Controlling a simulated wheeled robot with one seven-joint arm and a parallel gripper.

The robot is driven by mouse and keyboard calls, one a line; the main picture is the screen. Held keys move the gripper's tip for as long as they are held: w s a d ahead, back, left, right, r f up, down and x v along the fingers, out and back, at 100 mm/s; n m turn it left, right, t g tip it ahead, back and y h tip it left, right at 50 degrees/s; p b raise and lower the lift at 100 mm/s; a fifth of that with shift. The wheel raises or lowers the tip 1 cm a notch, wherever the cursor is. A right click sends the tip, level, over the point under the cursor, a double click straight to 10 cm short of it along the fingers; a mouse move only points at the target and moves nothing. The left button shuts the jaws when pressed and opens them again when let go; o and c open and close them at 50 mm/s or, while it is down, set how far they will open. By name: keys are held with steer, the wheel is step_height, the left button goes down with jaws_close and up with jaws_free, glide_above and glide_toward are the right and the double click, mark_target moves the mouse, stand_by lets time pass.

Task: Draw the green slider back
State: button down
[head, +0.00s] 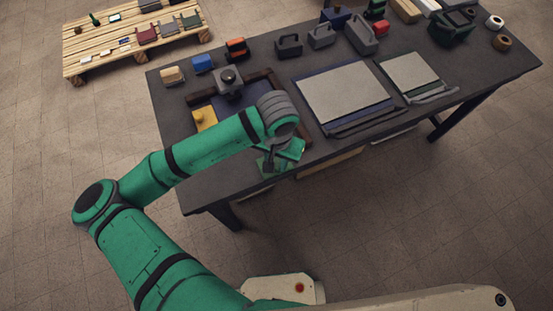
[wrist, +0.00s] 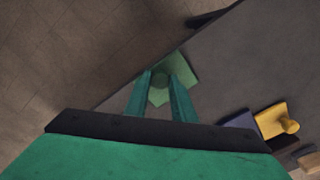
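The green slider (wrist: 184,72) is a light green plate at the table's front edge, partly behind my fingers in the wrist view. Its round darker green knob (wrist: 159,93) sits between my two fingers and appears to fill the narrow gap between them. In the head view my gripper (head: 271,162) points down over the front edge of the table, and part of the green slider (head: 264,170) shows beside it. My fingers (wrist: 161,76) look closed on the knob; their exact contact is too small to see.
The dark table (head: 222,175) also holds a yellow slider with a knob (head: 204,117), a grey block with a black knob (head: 229,83) and brown bars. Right of my gripper lie a large grey-topped board (head: 343,94) and a smaller one (head: 408,75). Boxes line the back.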

mark_target(278, 166)
steer(key=c, duration=1.5)
jaws_free()
steer(key=shift+s+d, duration=0.1)
steer(key=shift+s, duration=0.2)
step_height(278, 166, up, 11)
steer(key=shift+f, duration=0.1)
